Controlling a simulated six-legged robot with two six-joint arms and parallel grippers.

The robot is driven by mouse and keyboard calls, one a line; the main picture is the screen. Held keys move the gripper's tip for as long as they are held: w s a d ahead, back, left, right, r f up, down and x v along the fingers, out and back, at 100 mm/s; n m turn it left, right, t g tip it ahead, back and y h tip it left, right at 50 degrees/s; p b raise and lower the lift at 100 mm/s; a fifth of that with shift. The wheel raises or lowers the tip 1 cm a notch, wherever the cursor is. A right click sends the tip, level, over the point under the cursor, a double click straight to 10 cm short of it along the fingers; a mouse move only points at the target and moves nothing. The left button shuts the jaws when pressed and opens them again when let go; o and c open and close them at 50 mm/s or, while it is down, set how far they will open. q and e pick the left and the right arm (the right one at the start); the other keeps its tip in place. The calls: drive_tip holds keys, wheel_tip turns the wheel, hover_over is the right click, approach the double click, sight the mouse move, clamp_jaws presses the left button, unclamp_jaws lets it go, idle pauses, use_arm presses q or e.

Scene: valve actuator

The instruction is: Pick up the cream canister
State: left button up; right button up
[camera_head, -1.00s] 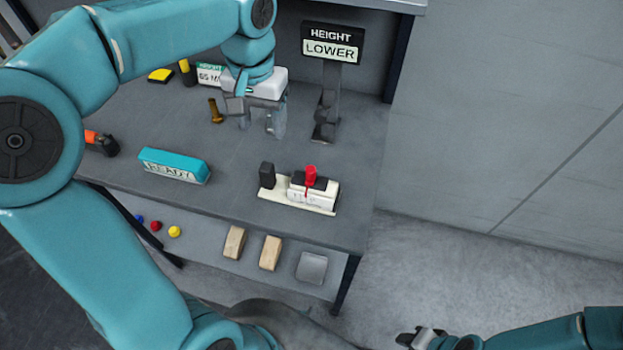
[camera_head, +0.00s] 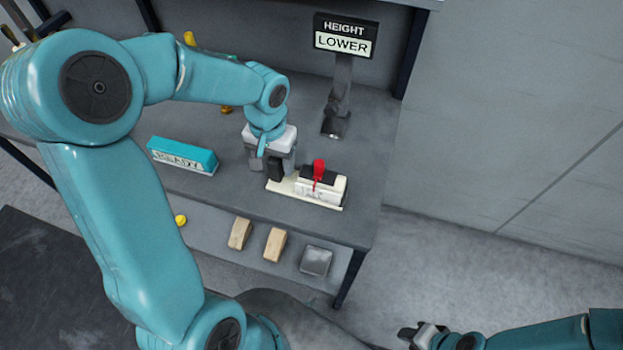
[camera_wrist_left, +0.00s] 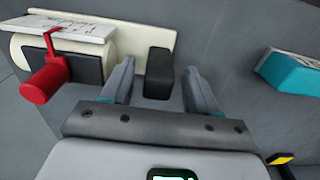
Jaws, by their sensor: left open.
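I see no plain, separate cream canister. The closest match is a cream unit (camera_head: 320,188) with a dark top and a red lever (camera_head: 318,172), on a cream base plate near the workbench's front edge. It also shows at upper left in the left wrist view (camera_wrist_left: 22,48). A black upright block (camera_wrist_left: 158,74) stands at the other end of the plate. My left gripper (camera_wrist_left: 158,68) is open, pointing down, with its fingers on either side of the black block; contact cannot be told. My right gripper (camera_head: 408,336) is at the lower right, away from the bench; its jaws are unclear.
A teal READY block (camera_head: 182,156) lies left of my left gripper. A HEIGHT LOWER sign (camera_head: 345,37) stands behind on a post. A lower shelf holds wooden blocks (camera_head: 239,234), a grey block (camera_head: 316,261) and a yellow ball (camera_head: 180,220). Bench right of the cream unit is clear.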

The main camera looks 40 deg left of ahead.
use_arm(q)
drive_tip(key=shift+d+f, duration=0.1)
drive_tip(key=shift+f, duration=0.4)
clamp_jaws()
drive_tip(key=shift+r, duration=0.15)
wheel_tip(320, 180, up, 20)
drive_tip(key=shift+p, duration=0.45)
